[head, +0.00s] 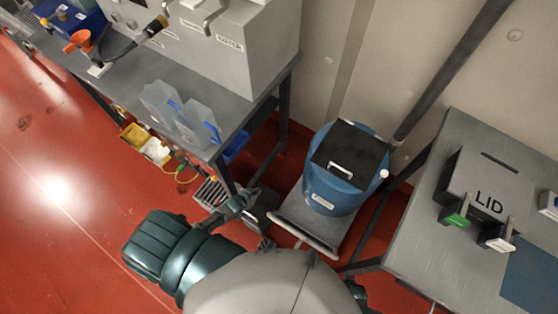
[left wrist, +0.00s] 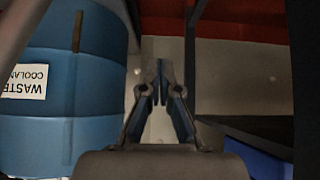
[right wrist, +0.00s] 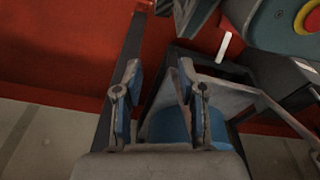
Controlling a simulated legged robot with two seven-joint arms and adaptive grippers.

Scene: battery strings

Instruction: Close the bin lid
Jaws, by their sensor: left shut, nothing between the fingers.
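The blue round bin (head: 331,197) stands on a grey wheeled platform against the wall. Its flat black lid panel (head: 352,146) lies across the top, with a white handle (head: 340,168) near the front edge. Whether the panel is fully seated cannot be told. My left gripper (head: 247,194) is shut and empty, left of the bin and apart from it. The left wrist view shows its closed fingers (left wrist: 158,82) and the bin's side with a "WASTE COOLANT" label (left wrist: 24,81). My right gripper (right wrist: 159,78) is open and empty, low down; the head view hides it.
A grey bench (head: 247,104) with clear containers (head: 179,110) stands left of the bin. A grey table (head: 438,245) at the right carries a grey box marked "LID" (head: 486,190). A dark pipe (head: 450,70) slants behind the bin. Red floor (head: 60,200) is open at the left.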

